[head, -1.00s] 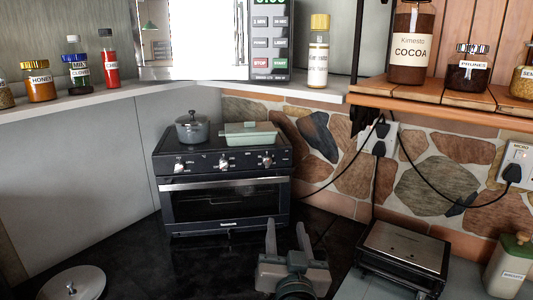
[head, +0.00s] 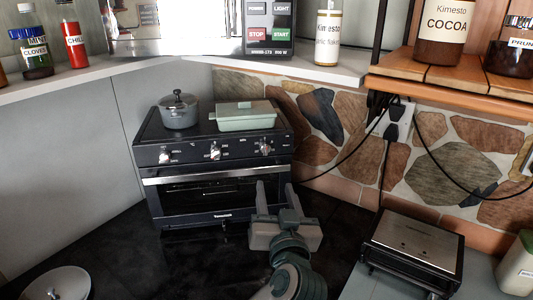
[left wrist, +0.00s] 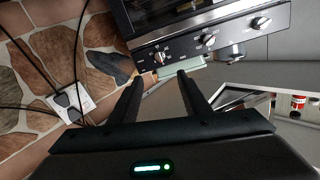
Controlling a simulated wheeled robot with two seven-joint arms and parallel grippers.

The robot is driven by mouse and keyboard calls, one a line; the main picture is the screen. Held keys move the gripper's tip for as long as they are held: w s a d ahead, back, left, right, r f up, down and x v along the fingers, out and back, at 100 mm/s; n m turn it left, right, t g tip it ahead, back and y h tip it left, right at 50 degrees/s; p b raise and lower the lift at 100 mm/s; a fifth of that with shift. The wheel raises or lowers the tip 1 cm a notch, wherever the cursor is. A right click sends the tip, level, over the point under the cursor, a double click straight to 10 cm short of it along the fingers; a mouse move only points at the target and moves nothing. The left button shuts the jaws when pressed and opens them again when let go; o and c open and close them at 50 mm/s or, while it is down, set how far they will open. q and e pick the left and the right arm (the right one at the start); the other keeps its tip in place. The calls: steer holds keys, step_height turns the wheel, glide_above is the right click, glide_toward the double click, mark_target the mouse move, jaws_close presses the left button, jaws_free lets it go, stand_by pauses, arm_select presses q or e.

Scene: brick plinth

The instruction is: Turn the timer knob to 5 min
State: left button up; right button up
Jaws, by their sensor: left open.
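The black toaster oven (head: 220,150) stands on the dark counter, with three silver knobs along its upper front panel. The right knob (head: 265,149), middle knob (head: 215,152) and left knob (head: 164,157) show in the head view; their labels are too small to read, so I cannot tell which is the timer. My left gripper (head: 275,190) is open and empty, in front of the oven's right part and below the right knob in the picture. In the left wrist view, the right knob (left wrist: 158,57) appears just beyond the open fingers (left wrist: 160,77). My right gripper is not in view.
A grey pot (head: 179,112) and a pale green lidded dish (head: 246,116) stand on the oven. A black and silver appliance (head: 415,248) is at the right. Cables hang from the wall socket (head: 397,120). A round lid (head: 58,285) is at the lower left.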

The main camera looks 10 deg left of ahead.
mark_target(266, 152)
arm_select(q)
steer(key=p+x, duration=0.7)
steer(key=x, duration=0.9)
steer(key=shift+r, duration=0.2)
steer(key=shift+w+a+f, duration=0.1)
steer(key=shift+w+a, duration=0.1)
steer(key=shift+w, duration=0.5)
steer(key=shift+f, duration=0.1)
steer(key=c, duration=1)
